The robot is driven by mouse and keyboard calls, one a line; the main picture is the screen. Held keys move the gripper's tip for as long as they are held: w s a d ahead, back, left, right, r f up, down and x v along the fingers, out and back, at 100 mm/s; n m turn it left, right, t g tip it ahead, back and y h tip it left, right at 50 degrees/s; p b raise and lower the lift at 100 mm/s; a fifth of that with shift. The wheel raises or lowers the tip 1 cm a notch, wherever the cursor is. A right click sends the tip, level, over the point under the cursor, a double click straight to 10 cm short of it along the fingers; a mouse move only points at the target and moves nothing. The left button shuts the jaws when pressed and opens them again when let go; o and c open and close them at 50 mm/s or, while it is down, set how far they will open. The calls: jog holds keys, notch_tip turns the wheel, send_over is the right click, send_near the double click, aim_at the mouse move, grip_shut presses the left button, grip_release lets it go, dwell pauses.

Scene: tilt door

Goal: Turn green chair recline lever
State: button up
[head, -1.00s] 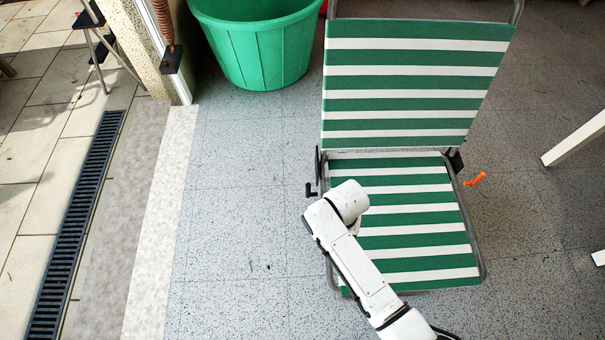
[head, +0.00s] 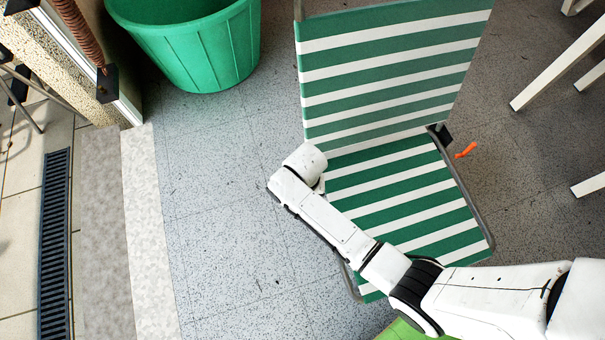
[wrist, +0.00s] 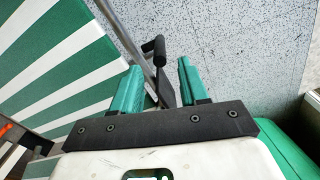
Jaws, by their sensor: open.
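The green-and-white striped chair (head: 400,190) stands at centre right in the head view, and its striped fabric (wrist: 50,60) fills the left of the wrist view. A black recline lever (wrist: 162,78) with a dark knob sticks out beside the chair's metal frame in the wrist view. My gripper (wrist: 158,78) has teal fingers, open, one on each side of the lever. Contact between fingers and lever cannot be told. In the head view my arm's end hides this lever and the fingers. An orange handle (head: 466,149) is on the chair's right side.
A green tub (head: 190,45) stands on the floor at the upper left. White furniture legs (head: 555,65) are at the right. A door-frame post (head: 80,60) and a floor drain (head: 55,240) are at the left. The speckled floor left of the chair is clear.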

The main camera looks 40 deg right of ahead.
notch_tip(320, 180, down, 9)
jog(key=b, duration=0.2)
jog(key=shift+r+b, duration=0.15)
jog(key=shift+b, duration=0.25)
grip_shut()
dwell(0.3)
